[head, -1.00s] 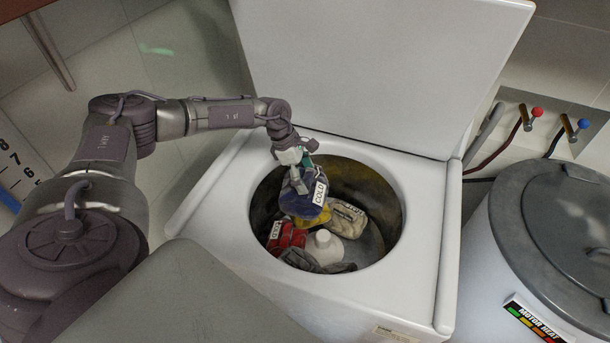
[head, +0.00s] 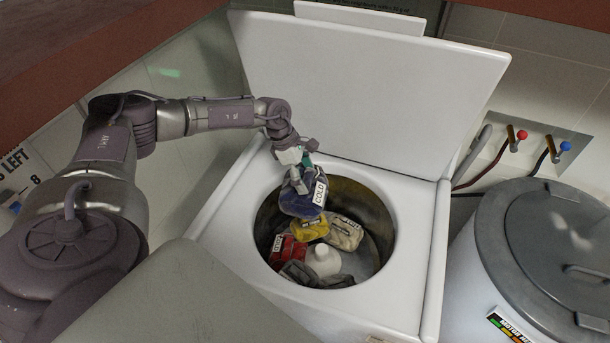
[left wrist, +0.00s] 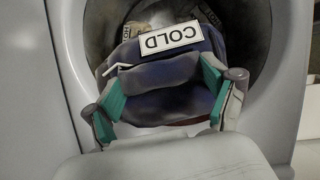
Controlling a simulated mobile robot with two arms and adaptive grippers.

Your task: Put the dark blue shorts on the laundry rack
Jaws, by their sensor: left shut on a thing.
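The dark blue shorts (head: 300,199) are a folded bundle with a white "COLD" label. My left gripper (head: 294,177) is shut on them and holds them at the upper left of the washer's round opening. In the left wrist view the shorts (left wrist: 168,75) fill the space between the green-padded fingers of my left gripper (left wrist: 165,100). The washer tub (head: 368,205) is below and behind them. The laundry rack is not in view. My right gripper is not in view.
The tub holds yellow (head: 309,230), beige (head: 346,233), red (head: 288,250) and grey clothes around a white agitator (head: 323,260). The open lid (head: 370,85) stands behind the opening. A grey-lidded drum (head: 550,235) is at right, below two taps.

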